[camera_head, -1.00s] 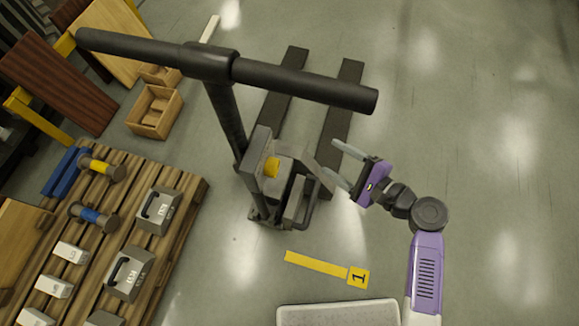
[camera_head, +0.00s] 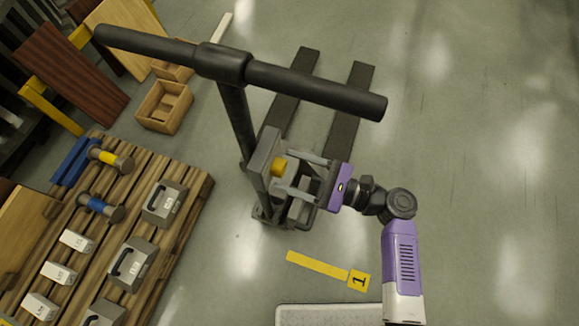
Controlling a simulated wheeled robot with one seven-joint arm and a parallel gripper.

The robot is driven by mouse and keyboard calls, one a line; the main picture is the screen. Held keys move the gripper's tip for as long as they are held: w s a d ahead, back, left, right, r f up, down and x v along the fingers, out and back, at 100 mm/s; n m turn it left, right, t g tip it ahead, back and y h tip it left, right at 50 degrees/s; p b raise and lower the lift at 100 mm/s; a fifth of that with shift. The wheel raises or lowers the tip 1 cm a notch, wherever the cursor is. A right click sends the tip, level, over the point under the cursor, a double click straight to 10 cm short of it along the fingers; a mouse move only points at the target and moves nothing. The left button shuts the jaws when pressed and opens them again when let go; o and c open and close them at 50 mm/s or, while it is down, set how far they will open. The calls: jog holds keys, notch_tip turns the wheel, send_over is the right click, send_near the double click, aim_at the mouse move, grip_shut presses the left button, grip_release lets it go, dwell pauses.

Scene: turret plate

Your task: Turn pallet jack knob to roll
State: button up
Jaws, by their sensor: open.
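The pallet jack's yellow knob (camera_head: 278,166) sits on the grey housing at the base of the handle column. The jack's black T-shaped handle (camera_head: 240,70) reaches over it, and the dark forks (camera_head: 343,118) lie on the floor behind. My gripper (camera_head: 297,173) is open and comes in from the right, its two grey fingers pointing left at the knob. The fingertips are close to the knob's right side, one above and one below it in the picture. I cannot tell whether they touch it. Any marking for roll is too small to see.
A wooden pallet (camera_head: 196,205) with hammers and grey weights stands at the left. A wooden crate (camera_head: 164,106) is behind it. A yellow floor strip (camera_head: 317,264) and a "1" marker (camera_head: 358,280) lie in front. The floor at the right is clear.

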jog(key=shift+w+a, duration=0.1)
jog(key=shift+a, duration=0.25)
jog(key=c, duration=1.4)
jog(key=shift+o, duration=0.2)
jog(key=shift+n, duration=0.3)
jog(key=n+b, duration=0.3)
jog(key=n, duration=0.2)
jog(key=shift+f, duration=0.2)
jog(key=shift+r+n+b, duration=0.1)
jog(key=shift+n+b, duration=1.15)
jog(key=shift+n, duration=0.85)
